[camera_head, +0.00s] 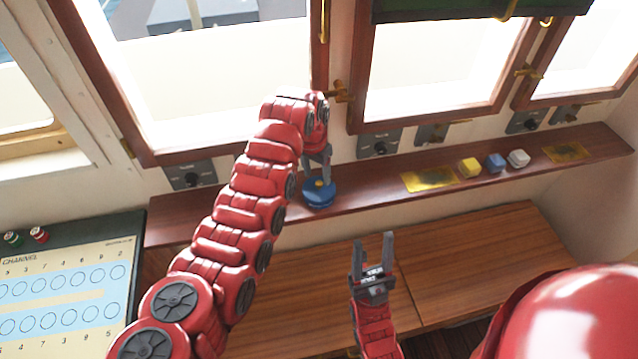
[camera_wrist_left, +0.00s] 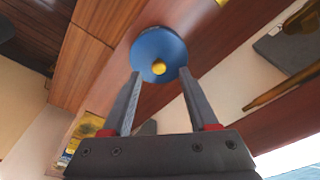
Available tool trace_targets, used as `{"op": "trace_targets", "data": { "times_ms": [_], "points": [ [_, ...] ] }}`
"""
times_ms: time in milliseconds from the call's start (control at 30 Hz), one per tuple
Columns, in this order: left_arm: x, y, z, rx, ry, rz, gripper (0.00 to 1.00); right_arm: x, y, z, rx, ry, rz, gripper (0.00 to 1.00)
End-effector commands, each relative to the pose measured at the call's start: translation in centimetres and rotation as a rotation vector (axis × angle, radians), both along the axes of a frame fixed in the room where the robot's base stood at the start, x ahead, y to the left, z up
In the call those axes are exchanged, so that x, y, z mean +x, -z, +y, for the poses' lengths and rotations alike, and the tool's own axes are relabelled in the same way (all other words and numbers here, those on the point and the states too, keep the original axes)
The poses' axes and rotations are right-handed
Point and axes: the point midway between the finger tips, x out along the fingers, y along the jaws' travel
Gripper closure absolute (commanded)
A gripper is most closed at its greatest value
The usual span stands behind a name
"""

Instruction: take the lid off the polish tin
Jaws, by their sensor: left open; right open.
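My left gripper (camera_head: 318,160) is open and points down just over the lid. I cannot tell whether the fingertips touch the lid. The tin's body is mostly hidden under the lid. My right gripper (camera_head: 373,242) is open and empty, over the lower wooden bench.
A channel board (camera_head: 65,285) is at the left.

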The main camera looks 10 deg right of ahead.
Motion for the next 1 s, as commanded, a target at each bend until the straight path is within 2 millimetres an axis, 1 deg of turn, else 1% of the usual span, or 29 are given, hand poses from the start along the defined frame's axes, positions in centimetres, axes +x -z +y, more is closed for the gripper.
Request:
{"op": "trace_targets", "data": {
  "times_ms": [33, 100, 167, 333, 667, 767, 900, 967, 1000],
  "points": [
    [-0.1, 0.0, -0.1, 0.003, 0.001, 0.004, 0.4, 0.0, -1.3, 0.0, 0.0, 0.0, 0.0, 0.5],
    [0.0, 1.0, -0.3, 0.002, 0.001, 0.003, 0.4, 0.0, -1.9, 0.0, 0.0, 0.0, 0.0, 0.5],
    [0.1, 1.8, -0.4, 0.003, 0.002, 0.003, 0.4, 0.0, -1.7, 0.0, 0.0, 0.0, 0.0, 0.5],
    [0.3, 2.9, -0.5, 0.002, 0.002, 0.0, 0.4, 0.0, -2.0, 0.0, 0.0, 0.0, 0.0, 0.5],
    [0.4, 3.3, -0.5, -0.001, 0.0, -0.002, 0.4, 0.0, -2.0, 0.0, 0.0, 0.0, 0.0, 0.5],
    [0.4, 3.3, -0.5, -0.001, 0.0, -0.002, 0.57, 0.0, -2.0, 0.0, 0.0, 0.0, 0.0, 0.5],
    [0.4, 3.3, -0.5, -0.001, 0.0, -0.002, 0.82, 0.0, -2.0, 0.0, 0.0, 0.0, 0.0, 0.5],
    [0.4, 3.3, -0.5, -0.001, 0.0, -0.002, 0.93, 0.0, -2.0, 0.0, 0.0, 0.0, 0.0, 0.5],
    [0.4, 3.3, -0.5, -0.001, 0.0, -0.002, 1.0, 0.0, -2.0, 0.0, 0.0, 0.0, 0.0, 0.5]
  ]
}}
